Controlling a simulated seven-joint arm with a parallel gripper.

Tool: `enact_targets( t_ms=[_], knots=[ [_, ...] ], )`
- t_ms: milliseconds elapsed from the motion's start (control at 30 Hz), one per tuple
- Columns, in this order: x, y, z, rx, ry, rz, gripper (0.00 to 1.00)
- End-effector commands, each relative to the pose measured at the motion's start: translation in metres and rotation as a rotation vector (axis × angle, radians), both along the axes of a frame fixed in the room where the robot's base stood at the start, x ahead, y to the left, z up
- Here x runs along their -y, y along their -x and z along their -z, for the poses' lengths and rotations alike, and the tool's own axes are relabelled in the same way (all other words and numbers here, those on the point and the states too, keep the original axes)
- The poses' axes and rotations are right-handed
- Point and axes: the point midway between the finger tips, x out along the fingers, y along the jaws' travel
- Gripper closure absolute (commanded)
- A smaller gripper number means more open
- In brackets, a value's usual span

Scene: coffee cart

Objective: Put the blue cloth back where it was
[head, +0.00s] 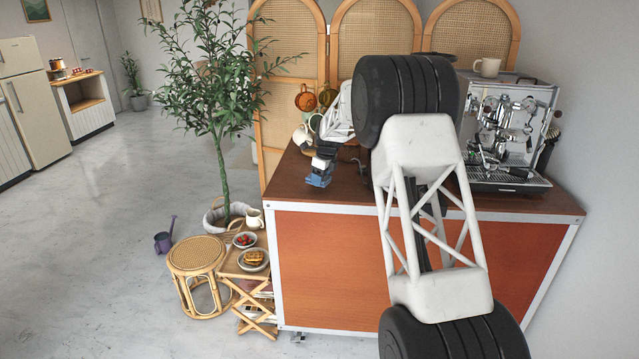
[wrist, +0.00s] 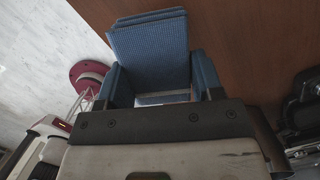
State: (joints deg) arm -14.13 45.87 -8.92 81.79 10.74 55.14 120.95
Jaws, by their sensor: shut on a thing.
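The blue cloth (head: 319,180) is at the end of my gripper (head: 322,164), near the left end of the cart's brown top in the head view. In the wrist view the folded cloth (wrist: 150,45) stands out ahead of my gripper (wrist: 158,86), with blue surfaces on both sides. My gripper is shut on the cloth. Whether the cloth's lower edge touches the cart top (head: 345,198) I cannot tell.
An espresso machine (head: 505,130) stands on the right of the top. Mugs hang and stand behind my gripper, including a brown mug (head: 305,100). A low table with bowls and a rattan stool (head: 197,254) stand left of the cart. My arm hides the middle of the top.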

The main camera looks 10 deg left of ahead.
Motion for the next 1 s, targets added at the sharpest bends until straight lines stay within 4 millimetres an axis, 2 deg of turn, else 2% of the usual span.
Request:
enact_targets(
  t_ms=[200,400,800,1000],
  knots=[
    [-0.006,-0.020,0.002,0.000,0.000,0.000,0.85],
    [-0.008,-0.029,0.003,0.000,0.000,0.000,0.85],
    [-0.008,-0.030,0.004,0.000,0.000,0.000,0.85],
    [-0.008,-0.030,0.017,-0.002,0.000,0.000,0.85]
  ],
)
